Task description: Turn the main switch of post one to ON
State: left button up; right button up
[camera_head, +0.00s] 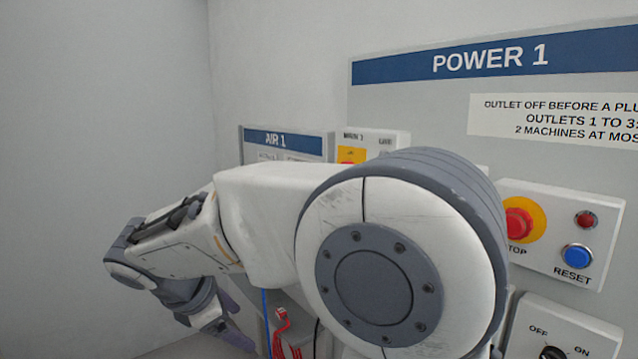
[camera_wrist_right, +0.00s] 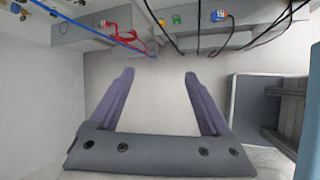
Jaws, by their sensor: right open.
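The POWER 1 panel (camera_head: 415,103) stands on the wall at the right in the head view. A white box (camera_head: 392,141) on it, with a label that seems to read MAIN 1, shows part of a yellow plate (camera_head: 352,155). My right arm hides the lower part of this box, so its switch position cannot be told. My right gripper (camera_head: 222,327) hangs low at the left, away from the box. In the wrist view my right gripper (camera_wrist_right: 158,77) is open with nothing between its fingers. My left gripper is not in view.
A STOP button (camera_head: 519,222) and blue RESET button (camera_head: 577,256) sit at the right. Below is an OFF/ON knob (camera_head: 552,352), cut by the frame. The AIR 1 panel (camera_head: 285,142) is at left. Cables and a red plug (camera_wrist_right: 108,23) hang near the wall.

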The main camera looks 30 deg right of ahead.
jog(key=w+d+r+n+g+h+b, duration=0.1)
jog(key=w+d+r+n+h, duration=0.1)
jog(key=w+d+r+h, duration=0.6)
jog(key=w+d+r+n+g+h+b, duration=0.1)
jog(key=w+d+r+n+h+b, duration=0.2)
jog(key=d+r, duration=0.85)
jog(key=shift+h, duration=0.4)
jog(key=d, duration=0.3)
jog(key=w+d+p, duration=0.1)
jog(key=d, duration=0.3)
jog(key=w+d+p, duration=0.1)
jog(key=d, duration=0.3)
jog(key=shift+w+d, duration=0.1)
grip_shut()
jog(key=shift+f, duration=0.1)
